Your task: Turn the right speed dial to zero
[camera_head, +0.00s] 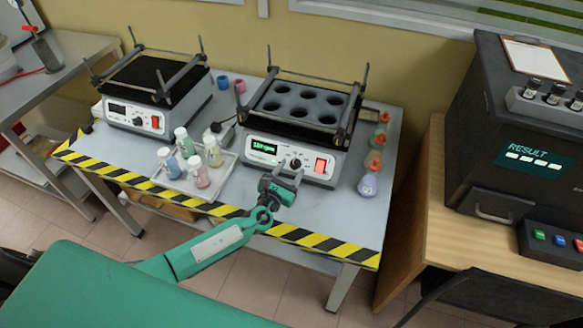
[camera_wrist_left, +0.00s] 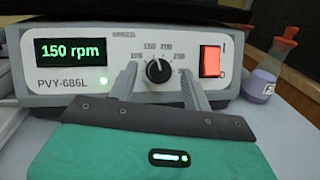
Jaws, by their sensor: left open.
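The right shaker (camera_head: 262,165) has a white front panel with a lit green display (camera_wrist_left: 68,51) reading 150 rpm. Its black speed dial (camera_wrist_left: 158,71) sits between the display and a red switch (camera_wrist_left: 210,61). The dial's mark seems to point up, near the 150 label. My left gripper (camera_head: 284,180) is in front of this panel; it also shows in the left wrist view (camera_wrist_left: 160,80). It is open, with one finger on each side of the dial. Gaps show between the fingers and the dial, and I see no contact. My right gripper is not in view.
A second shaker (camera_head: 131,117) stands at the left of the table. A tray (camera_head: 226,167) with several small bottles lies left of my gripper. Several coloured flasks (camera_head: 368,186) line the right side. A dark analysis machine (camera_head: 497,130) stands on a wooden table at the right.

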